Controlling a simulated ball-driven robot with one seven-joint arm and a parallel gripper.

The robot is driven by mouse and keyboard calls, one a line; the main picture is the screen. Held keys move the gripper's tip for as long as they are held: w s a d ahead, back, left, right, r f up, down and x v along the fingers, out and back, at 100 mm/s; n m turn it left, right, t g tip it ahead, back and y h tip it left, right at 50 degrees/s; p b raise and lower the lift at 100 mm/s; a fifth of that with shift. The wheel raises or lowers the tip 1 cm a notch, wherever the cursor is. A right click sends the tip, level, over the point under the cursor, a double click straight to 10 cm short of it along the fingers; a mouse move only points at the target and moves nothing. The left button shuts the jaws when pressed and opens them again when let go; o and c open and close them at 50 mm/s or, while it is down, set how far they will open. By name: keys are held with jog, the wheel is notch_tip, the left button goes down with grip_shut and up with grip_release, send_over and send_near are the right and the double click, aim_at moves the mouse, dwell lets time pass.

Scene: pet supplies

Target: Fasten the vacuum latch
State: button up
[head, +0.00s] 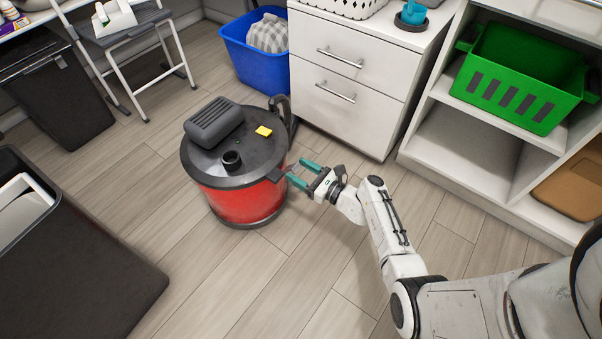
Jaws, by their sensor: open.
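A red canister vacuum (238,204) with a dark lid (212,163) stands upright on the floor left of centre. The lid carries a grey ribbed housing, a round black port (231,160) and a small yellow patch (264,131). A dark tab sticks out at the right of the lid rim (277,173); I cannot tell for sure that it is the latch. My gripper (298,174), with teal fingers, is open at the vacuum's right side, its fingertips close to that tab. Whether they touch it cannot be told.
A white drawer cabinet (376,117) stands behind my gripper, with a blue bin (255,66) to its left. White shelves (465,180) with a green crate (522,75) are at right. A large dark bin (90,265) stands at left. The floor in front is clear.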

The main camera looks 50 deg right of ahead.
jog(key=c, duration=1)
jog(key=r+p, duration=0.1)
jog(key=p, duration=0.2)
jog(key=shift+w+g, duration=0.2)
jog(key=shift+g, duration=0.2)
jog(key=shift+c, duration=0.2)
jog(key=shift+w+r+g+p, duration=0.15)
jog(key=shift+r+g+p, duration=0.2)
jog(key=shift+p, duration=0.9)
jog(key=g+p, duration=0.1)
jog(key=p, duration=0.1)
jog(key=g+p, duration=0.1)
jog(key=p, duration=0.2)
jog(key=shift+w+a+r+p, duration=0.1)
jog(key=shift+w+r+p, duration=0.25)
jog(key=shift+w, duration=0.05)
jog(key=shift+w+g+p, duration=0.2)
jog(key=shift+g+p, duration=0.35)
jog(key=shift+p, duration=0.4)
jog(key=shift+f, duration=0.1)
